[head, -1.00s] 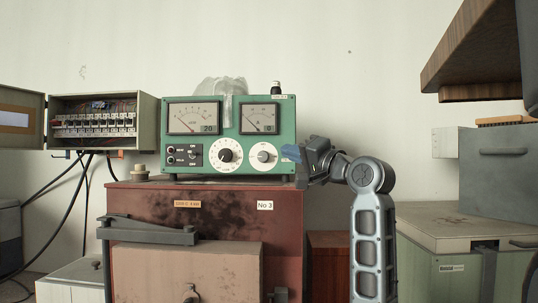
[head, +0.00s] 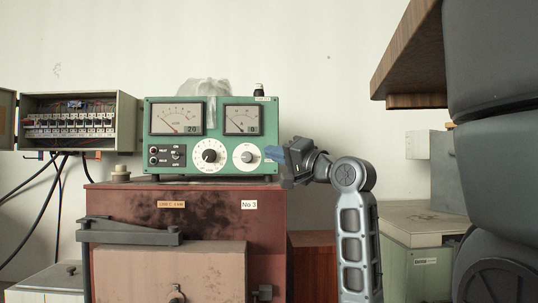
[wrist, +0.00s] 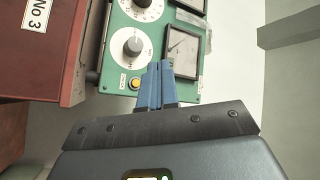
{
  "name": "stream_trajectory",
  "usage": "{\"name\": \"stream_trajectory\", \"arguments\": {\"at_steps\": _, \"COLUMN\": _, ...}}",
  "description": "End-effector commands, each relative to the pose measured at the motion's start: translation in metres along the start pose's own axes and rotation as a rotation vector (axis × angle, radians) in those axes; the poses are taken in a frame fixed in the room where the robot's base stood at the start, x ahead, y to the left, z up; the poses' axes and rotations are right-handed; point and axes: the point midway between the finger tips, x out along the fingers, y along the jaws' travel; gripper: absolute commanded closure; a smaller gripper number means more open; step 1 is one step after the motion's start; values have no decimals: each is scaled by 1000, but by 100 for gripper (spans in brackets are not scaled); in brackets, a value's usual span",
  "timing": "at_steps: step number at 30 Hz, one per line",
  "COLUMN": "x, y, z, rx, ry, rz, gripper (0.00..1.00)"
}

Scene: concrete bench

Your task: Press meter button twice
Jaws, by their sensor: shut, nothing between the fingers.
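The green meter (head: 210,171) stands on a dark red cabinet, with two gauges and two white dials on its front. In the wrist view the meter (wrist: 118,77) shows tilted, with a yellow round button (wrist: 135,83) at its corner beside a white dial. My gripper (head: 270,152) is at the meter's lower right corner in the head view, its blue fingers covering the button's place there. In the wrist view my gripper (wrist: 159,66) has its blue fingers together and empty, just right of the button. Whether the fingertips touch the panel I cannot tell.
The dark red cabinet (head: 220,215) bears the meter. An open fuse box (head: 80,122) hangs at the left with cables below. A wooden shelf (head: 415,60) juts in at the upper right, above a green-grey cabinet (head: 425,262). The wall above the meter is clear.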

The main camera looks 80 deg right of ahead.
Motion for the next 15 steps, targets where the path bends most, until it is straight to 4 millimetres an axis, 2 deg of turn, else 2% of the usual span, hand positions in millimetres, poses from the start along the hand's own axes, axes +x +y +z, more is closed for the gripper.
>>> {"name": "stream_trajectory", "arguments": {"at_steps": 15, "x": 45, "y": 32, "z": -33, "rx": 2, "ry": 0, "rz": 1, "gripper": 100}}
